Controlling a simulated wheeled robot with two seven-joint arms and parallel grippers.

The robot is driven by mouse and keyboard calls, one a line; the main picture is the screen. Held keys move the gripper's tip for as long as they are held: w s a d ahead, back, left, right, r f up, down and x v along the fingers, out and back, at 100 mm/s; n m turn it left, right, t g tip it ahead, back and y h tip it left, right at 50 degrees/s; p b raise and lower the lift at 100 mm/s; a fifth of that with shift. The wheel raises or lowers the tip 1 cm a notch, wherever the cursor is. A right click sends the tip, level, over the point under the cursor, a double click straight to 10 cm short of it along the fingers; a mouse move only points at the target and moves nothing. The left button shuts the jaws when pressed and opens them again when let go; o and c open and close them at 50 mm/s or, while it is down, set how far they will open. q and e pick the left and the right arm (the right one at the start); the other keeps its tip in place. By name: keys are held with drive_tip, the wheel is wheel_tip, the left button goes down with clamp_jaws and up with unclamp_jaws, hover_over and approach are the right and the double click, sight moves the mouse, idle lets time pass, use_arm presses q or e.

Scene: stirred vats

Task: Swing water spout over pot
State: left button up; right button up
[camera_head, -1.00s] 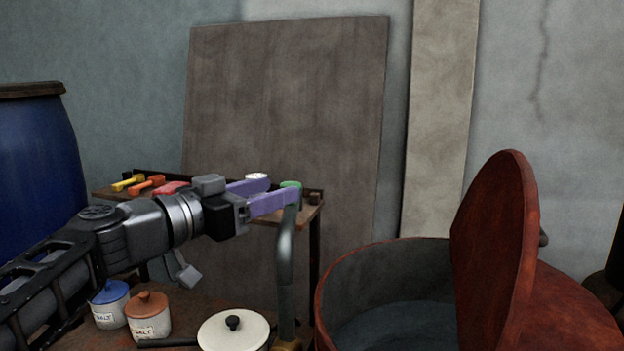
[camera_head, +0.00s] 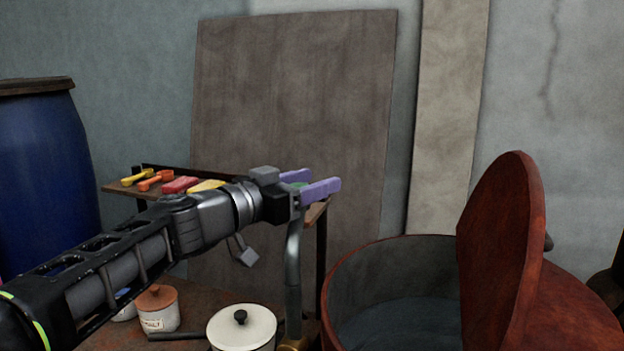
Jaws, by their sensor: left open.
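The water spout (camera_head: 292,265) is a grey metal pipe that rises from a brass base (camera_head: 292,343) and has a green part at its top. It stands left of the pot (camera_head: 340,285), a large red-brown vat with its lid (camera_head: 500,250) raised on the right side. My left gripper (camera_head: 325,182) has purple fingers and is open. Its fingers are at the top of the spout, and the green part shows between them. I cannot tell whether they touch it. My right gripper is not in view.
A shelf (camera_head: 120,189) with coloured scoops stands behind my left arm. A white lidded pan (camera_head: 240,328) and a salt jar (camera_head: 157,308) sit left of the spout's base. A blue barrel (camera_head: 45,160) stands at the far left. The space above the pot's opening is clear.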

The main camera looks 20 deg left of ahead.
use_arm(q)
drive_tip(key=shift+c, duration=0.3)
clamp_jaws()
idle(1.1)
